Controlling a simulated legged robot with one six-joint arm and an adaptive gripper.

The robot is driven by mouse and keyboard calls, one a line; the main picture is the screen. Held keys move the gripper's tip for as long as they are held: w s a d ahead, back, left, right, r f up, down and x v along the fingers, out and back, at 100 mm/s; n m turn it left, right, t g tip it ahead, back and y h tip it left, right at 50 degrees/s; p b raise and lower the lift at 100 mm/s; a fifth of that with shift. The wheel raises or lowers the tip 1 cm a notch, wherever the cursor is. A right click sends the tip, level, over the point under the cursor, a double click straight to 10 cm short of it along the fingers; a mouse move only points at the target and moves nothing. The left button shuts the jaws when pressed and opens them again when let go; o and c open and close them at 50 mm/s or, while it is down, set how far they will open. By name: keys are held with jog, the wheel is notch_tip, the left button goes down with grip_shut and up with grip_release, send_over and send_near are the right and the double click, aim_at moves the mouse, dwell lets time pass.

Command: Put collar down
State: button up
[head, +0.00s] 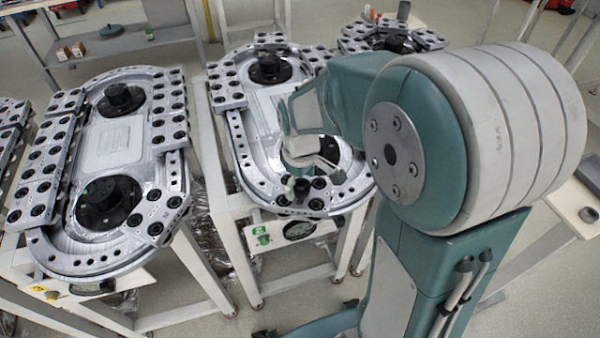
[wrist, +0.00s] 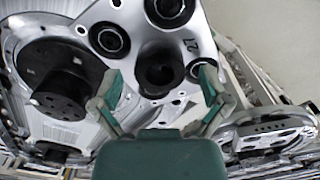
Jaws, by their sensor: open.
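A dark, round, hollow collar (wrist: 160,72) sits on a metal carriage plate (wrist: 132,36) of the ring track in the wrist view. The plate is marked 27. My gripper (wrist: 162,84) is open, with one green-and-grey finger on each side of the collar. I cannot tell whether the fingers touch it. In the head view my gripper (head: 308,164) is low over the near end of the middle ring track (head: 240,150). The dark collar (head: 301,187) shows just in front of it. My arm hides part of that track.
Another ring track (head: 110,265) stands on its own frame at left. A black hub (wrist: 62,95) rises beside the plate. A bench (head: 572,205) at right bears a grey ring (head: 589,214).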

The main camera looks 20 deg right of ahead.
aim_at(300, 185)
notch_tip(300, 185, up, 12)
jog(key=s+r+m+t, duration=0.2)
jog(key=s+m+t, duration=0.3)
jog(key=s, duration=0.9)
jog(key=shift+s+d+r+m+t, duration=0.2)
jog(key=shift+m+t, duration=0.1)
jog(key=shift+m, duration=0.9)
dwell(1.0)
